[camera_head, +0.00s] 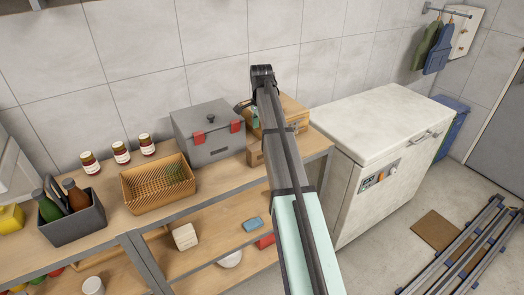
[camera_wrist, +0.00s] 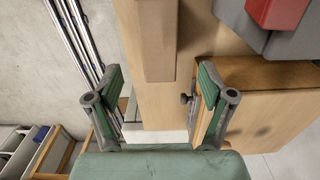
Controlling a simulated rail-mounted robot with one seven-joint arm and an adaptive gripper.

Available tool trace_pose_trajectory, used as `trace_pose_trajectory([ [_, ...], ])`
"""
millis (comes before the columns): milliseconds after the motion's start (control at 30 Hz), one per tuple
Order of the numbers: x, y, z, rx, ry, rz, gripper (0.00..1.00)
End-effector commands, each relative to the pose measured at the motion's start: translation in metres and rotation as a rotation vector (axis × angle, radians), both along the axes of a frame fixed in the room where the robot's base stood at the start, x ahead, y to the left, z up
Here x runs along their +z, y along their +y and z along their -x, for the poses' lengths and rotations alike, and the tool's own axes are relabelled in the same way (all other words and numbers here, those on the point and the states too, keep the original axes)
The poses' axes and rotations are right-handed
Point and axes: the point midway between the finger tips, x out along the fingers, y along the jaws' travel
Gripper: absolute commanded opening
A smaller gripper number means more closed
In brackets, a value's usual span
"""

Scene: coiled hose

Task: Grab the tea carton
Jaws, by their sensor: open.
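A plain tan upright-sided block, which I take to be the tea carton (camera_wrist: 157,40), lies at the top middle of the wrist view. No label can be made out on it. In the head view the carton (camera_head: 255,152) stands on the shelf top by the grey toolbox, partly hidden by my arm. My gripper (camera_wrist: 160,76) is open, its green-padded fingers apart with nothing held. The carton's lower end shows between and beyond the fingertips. In the head view only a bit of my gripper (camera_head: 254,117) shows beside my arm.
A grey toolbox (camera_head: 208,132) with red latches and a wooden box (camera_head: 294,112) with a dark knob stand close to the carton. The wooden box (camera_wrist: 262,105) is beside the right finger. A wicker basket (camera_head: 158,184) and jars are further left. A white freezer (camera_head: 374,150) stands right.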

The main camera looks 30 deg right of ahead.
Motion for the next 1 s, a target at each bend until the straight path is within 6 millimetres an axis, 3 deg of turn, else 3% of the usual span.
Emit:
trace_pose_trajectory([
  [233,-0.039,0.0,0.001,0.001,0.002,0.0,0.81],
  [633,-0.062,0.0,0.001,0.001,0.001,0.0,0.81],
  [1000,-0.101,0.0,0.002,0.001,0.0,0.0,0.81],
])
